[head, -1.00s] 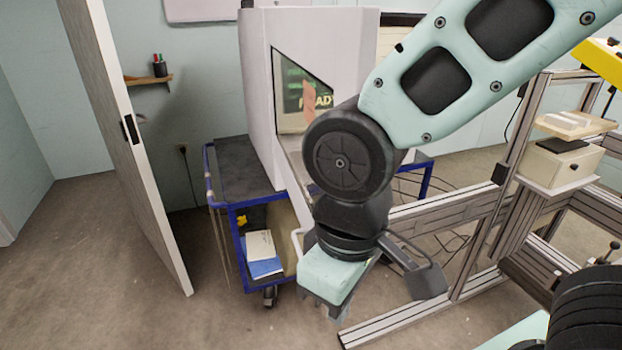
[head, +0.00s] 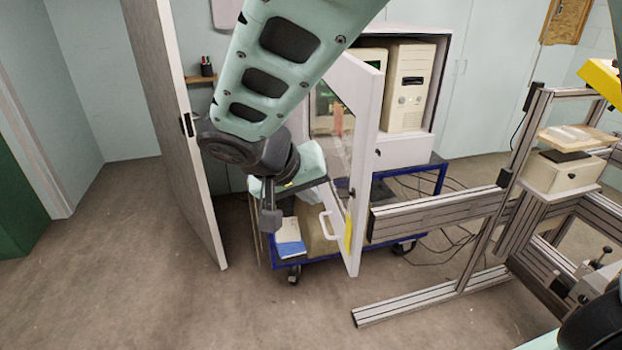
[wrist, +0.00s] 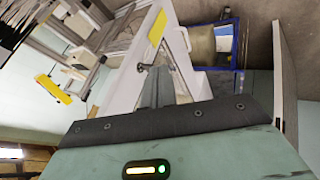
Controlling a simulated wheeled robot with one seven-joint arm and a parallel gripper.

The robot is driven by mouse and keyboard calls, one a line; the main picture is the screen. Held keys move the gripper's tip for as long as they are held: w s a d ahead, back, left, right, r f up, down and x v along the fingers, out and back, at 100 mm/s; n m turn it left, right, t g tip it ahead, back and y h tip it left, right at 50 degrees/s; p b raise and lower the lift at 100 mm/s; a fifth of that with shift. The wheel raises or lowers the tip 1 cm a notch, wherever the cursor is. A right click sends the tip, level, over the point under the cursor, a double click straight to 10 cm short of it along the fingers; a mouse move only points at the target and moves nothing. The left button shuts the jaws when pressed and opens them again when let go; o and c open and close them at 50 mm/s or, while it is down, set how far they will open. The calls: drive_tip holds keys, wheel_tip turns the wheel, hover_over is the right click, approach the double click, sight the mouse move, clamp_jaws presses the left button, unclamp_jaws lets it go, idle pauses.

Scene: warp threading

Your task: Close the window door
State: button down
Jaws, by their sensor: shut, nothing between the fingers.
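The window door (head: 368,135) is a white frame with a glass pane. It stands open, swung out from the white cabinet (head: 440,50) toward me. It has a white handle (head: 327,225) low on its left face and a yellow label (head: 348,235) near its free edge. In the head view my mint hand (head: 312,160) is on the left side of the door, and its fingertips cannot be made out. In the wrist view my gripper (wrist: 157,85) is shut and empty, pointing toward the door frame (wrist: 128,85); I cannot tell whether it touches.
The cabinet holds a beige computer tower (head: 407,85) and sits on a blue cart (head: 440,180). An aluminium frame (head: 435,218) is close on the right. A tall open room door (head: 175,110) stands at the left. The floor in front is clear.

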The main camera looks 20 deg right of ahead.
drive_tip(key=p, duration=0.2)
approach(355, 216)
wheel_tip(355, 216, down, 4)
drive_tip(key=w+a, duration=0.1)
drive_tip(key=w, duration=0.1)
drive_tip(key=shift+s+d+r+p, duration=0.1)
drive_tip(key=shift+d+p, duration=0.45)
drive_tip(key=shift+d, duration=0.3)
drive_tip(key=shift+s+d+r+p, duration=0.1)
drive_tip(key=shift+d+p, duration=0.4)
drive_tip(key=shift+d, duration=0.3)
